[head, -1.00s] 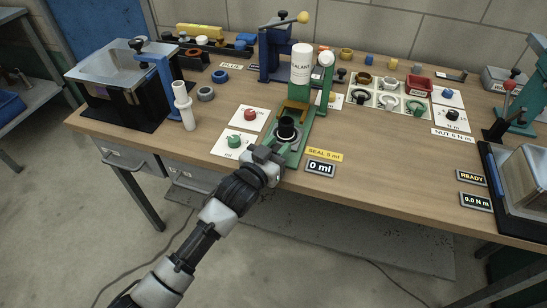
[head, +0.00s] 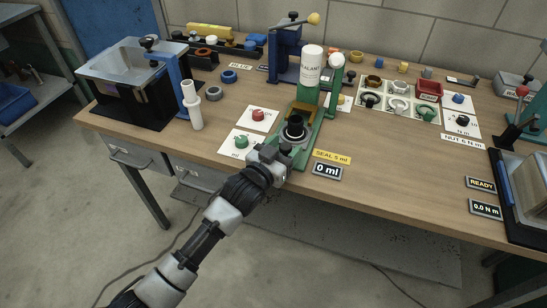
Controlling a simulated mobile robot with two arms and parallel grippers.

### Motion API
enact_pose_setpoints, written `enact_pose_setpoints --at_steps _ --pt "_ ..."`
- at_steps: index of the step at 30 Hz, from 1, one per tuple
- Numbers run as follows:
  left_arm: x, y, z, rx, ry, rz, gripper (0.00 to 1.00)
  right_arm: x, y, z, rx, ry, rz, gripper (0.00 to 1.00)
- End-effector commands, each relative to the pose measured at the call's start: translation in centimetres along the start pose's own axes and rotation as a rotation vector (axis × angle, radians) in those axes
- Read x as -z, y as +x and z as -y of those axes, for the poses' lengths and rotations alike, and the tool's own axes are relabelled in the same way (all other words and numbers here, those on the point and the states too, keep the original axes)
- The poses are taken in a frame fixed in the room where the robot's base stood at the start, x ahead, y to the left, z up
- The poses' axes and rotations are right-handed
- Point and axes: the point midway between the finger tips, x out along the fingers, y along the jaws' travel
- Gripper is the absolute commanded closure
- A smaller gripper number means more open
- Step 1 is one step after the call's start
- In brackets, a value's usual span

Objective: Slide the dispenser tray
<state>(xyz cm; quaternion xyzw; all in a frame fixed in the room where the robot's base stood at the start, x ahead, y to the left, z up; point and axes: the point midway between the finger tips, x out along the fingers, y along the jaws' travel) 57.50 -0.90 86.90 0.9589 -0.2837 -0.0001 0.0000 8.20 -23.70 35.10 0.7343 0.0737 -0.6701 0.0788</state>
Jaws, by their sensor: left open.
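The green dispenser (head: 328,105) stands near the table's front edge, with a white sealant bottle (head: 311,66) upright at its back. A black ring-like part (head: 295,128) sits low at its front, in front of a yellow-brown piece (head: 301,109). I take this low front part to be the tray; its outline is partly hidden. My left gripper (head: 277,153) is open at the dispenser's front end, close to the black part. I cannot tell whether it touches. My right gripper is not in view.
A "0 ml" display (head: 327,171) and a yellow "SEAL 5 ml" label (head: 332,157) lie just right of the dispenser. Cards with a red knob (head: 258,114) and a green knob (head: 241,142) lie left.

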Motion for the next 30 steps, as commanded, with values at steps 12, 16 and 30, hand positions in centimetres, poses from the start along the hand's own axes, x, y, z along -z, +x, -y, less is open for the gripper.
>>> enact_pose_setpoints --at_steps 12,16,30 --pt "-0.2 -8.0 0.0 0.0 0.0 0.003 0.42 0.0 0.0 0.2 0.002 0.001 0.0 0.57" --pt "-0.1 -9.3 0.0 0.0 0.0 0.002 0.42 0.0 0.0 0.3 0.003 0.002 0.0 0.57" --pt "-0.1 -9.8 0.2 0.005 -0.013 0.027 0.42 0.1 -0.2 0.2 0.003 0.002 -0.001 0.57"
